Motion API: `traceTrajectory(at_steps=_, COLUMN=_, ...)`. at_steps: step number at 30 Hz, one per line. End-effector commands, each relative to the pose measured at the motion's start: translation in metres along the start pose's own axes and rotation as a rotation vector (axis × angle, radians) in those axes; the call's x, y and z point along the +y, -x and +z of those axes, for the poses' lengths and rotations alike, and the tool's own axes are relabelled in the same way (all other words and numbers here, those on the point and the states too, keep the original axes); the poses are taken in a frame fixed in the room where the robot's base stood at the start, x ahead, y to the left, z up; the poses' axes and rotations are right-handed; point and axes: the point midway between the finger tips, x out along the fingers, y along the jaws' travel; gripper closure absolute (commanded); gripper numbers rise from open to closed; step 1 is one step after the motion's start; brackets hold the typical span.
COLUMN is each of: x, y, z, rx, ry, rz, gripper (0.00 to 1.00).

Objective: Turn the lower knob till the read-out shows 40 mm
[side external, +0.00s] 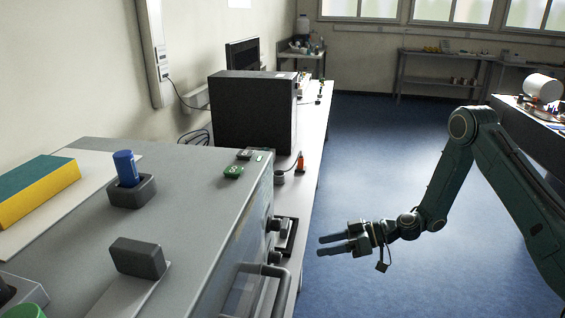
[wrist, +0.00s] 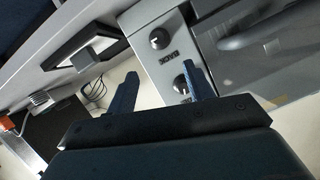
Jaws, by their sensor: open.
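The grey test cabinet (side external: 215,205) has two dark round knobs on its right face. The lower knob (side external: 272,257) sits beneath the upper knob (side external: 277,225). The wrist view looks upside down, so the lower knob (wrist: 160,38) appears to be the higher one in that picture and the upper knob (wrist: 181,84) lies beside my right-hand finger. My gripper (side external: 321,244) is open and empty, to the right of the cabinet face and apart from both knobs. A small dark marking (wrist: 169,57) lies between the knobs. I cannot read any number.
A grey bar handle (side external: 285,275) stands out from the cabinet beside the lower knob. A black-framed item (side external: 290,236) lies on the bench past the knobs. A black box (side external: 252,112) stands farther back. The blue floor (side external: 365,150) right of the bench is clear.

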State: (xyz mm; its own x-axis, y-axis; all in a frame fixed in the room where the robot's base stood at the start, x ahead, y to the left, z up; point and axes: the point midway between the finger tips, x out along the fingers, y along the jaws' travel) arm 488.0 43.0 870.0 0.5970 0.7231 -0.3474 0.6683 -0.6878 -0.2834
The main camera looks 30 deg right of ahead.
Motion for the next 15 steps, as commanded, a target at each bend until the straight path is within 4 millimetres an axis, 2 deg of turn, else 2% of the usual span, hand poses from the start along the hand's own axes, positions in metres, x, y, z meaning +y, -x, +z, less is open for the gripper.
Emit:
traceTrajectory(at_steps=6, x=-0.0032, y=0.0088, z=0.0053, rx=-0.024, ry=0.099, rz=0.027, gripper=0.48)
traceTrajectory(at_steps=15, x=-0.0034, y=0.0071, z=0.0059, rx=-0.026, ry=0.108, rz=0.028, gripper=0.48)
